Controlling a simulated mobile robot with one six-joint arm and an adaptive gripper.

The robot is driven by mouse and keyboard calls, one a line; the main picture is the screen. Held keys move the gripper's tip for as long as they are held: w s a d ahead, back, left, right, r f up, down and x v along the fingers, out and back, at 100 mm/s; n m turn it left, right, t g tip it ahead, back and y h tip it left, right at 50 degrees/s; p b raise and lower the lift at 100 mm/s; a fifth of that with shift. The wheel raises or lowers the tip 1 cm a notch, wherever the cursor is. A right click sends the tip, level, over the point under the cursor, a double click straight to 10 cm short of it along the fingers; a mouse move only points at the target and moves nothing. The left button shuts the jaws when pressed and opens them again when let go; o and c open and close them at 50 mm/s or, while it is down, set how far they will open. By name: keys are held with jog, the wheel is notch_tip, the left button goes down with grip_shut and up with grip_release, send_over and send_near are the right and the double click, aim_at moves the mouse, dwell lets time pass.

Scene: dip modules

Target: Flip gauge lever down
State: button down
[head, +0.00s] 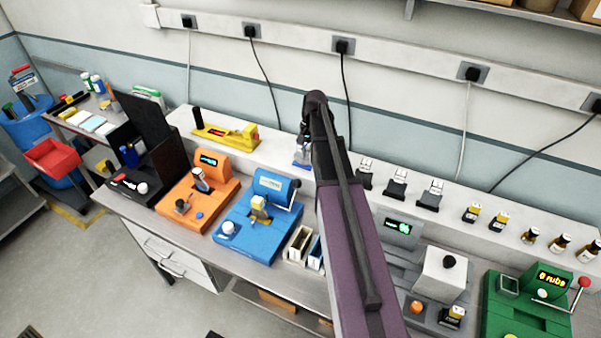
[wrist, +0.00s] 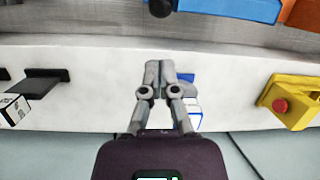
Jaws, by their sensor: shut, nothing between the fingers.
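My gripper (wrist: 160,72) is shut and empty in the wrist view, over the white back shelf. In the head view its end (head: 304,145) is partly hidden by my arm, above and behind the blue machine (head: 262,218). The blue machine has a small display and a lever (head: 296,190) raised on its right side. A black ball knob (wrist: 161,8), likely this lever's, shows at the top of the wrist view, apart from my fingers. The green machine (head: 520,305) has a red-knobbed lever (head: 583,283) at the far right. No label shows which is the gauge.
An orange machine (head: 198,198) stands left of the blue one. A yellow device (head: 228,135) and a small blue-and-white item (wrist: 190,105) sit on the shelf near my gripper. Black holders (head: 397,187) line the shelf to the right.

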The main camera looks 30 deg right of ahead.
jog(key=shift+f, duration=0.1)
jog(key=b+x, duration=0.9)
jog(key=shift+a+f, duration=0.2)
jog(key=shift+f, duration=0.15)
dwell(0.3)
dwell(0.5)
jog(key=shift+r, duration=0.1)
